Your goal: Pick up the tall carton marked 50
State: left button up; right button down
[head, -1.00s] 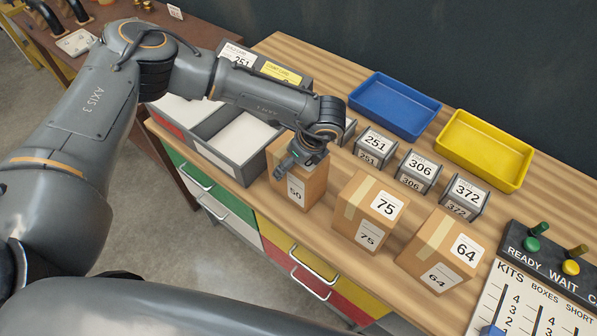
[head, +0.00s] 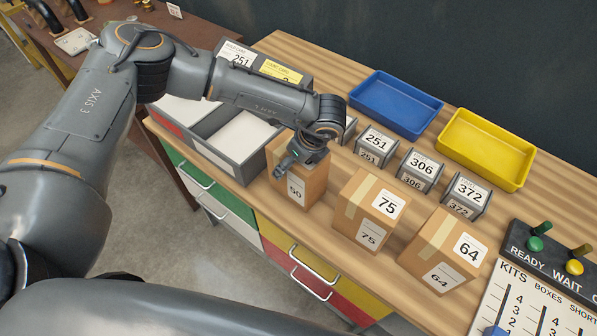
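The tall carton marked 50 (head: 293,192) is a brown box standing upright on the wooden bench near its front edge. Its front label reads 50. My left gripper (head: 286,166) is at the top of this carton, covering much of its upper face and front top edge. The fingers are small and partly hidden by the wrist, so I cannot tell whether they are open or shut on the carton. The carton appears to rest on the bench. My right gripper is not in view.
Cartons marked 75 (head: 368,211) and 64 (head: 442,250) stand to the right. Small grey boxes marked 251 (head: 374,148), 306 (head: 420,171) and 372 (head: 466,195) stand behind. A blue tray (head: 396,100), a yellow tray (head: 484,150) and a grey divided bin (head: 240,165) are nearby.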

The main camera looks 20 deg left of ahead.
pick_arm(q)
jog(key=shift+s, duration=0.15)
jog(key=c, duration=1.7)
jog(key=shift+r, duration=0.1)
